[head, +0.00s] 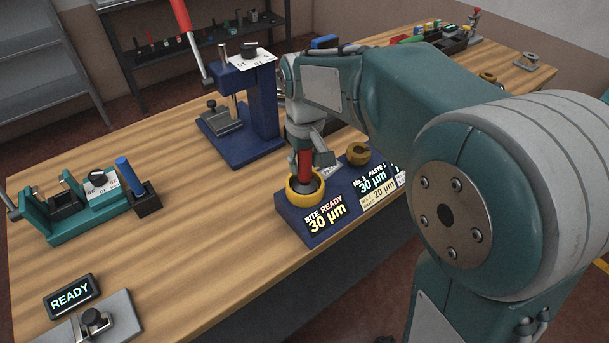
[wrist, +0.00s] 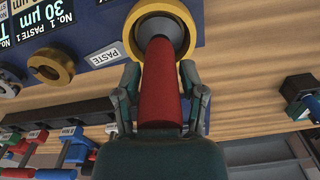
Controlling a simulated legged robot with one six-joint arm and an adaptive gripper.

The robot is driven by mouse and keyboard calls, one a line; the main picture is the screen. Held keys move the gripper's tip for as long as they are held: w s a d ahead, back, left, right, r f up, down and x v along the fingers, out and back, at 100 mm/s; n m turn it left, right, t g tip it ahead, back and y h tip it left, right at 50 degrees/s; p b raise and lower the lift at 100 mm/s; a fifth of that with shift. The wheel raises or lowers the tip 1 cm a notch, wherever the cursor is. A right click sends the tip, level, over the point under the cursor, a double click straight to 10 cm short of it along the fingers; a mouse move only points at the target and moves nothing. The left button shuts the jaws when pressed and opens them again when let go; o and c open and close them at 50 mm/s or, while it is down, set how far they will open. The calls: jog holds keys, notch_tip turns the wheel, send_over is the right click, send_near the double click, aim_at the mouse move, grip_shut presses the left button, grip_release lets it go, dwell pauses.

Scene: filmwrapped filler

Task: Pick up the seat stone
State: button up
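A piece with a red handle (head: 305,163), which I take to be the seat stone, stands upright in a yellow ring holder (head: 292,191) on the blue block. Its red handle (wrist: 161,85) also fills the middle of the wrist view, its far end inside the yellow ring (wrist: 186,25). A sign by the ring reads "BITE READY 30 µm". My gripper (head: 309,158) is above the holder with its fingers on either side of the handle. In the wrist view, the fingers of my gripper (wrist: 161,85) look slightly apart from the handle.
A blue press (head: 256,115) with a red lever stands behind. A teal fixture (head: 85,213) and a READY display (head: 71,296) are at left. The middle-left wooden tabletop (head: 200,225) is clear.

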jog(key=shift+r, duration=0.15)
jog(key=shift+c, duration=0.2)
jog(key=shift+r, duration=0.3)
notch_tip(320, 180, up, 2)
jog(key=shift+r, duration=0.15)
jog(key=s+d+r, duration=0.1)
jog(key=s+r, duration=0.9)
jog(key=s, duration=0.4)
jog(key=shift+w, duration=0.1)
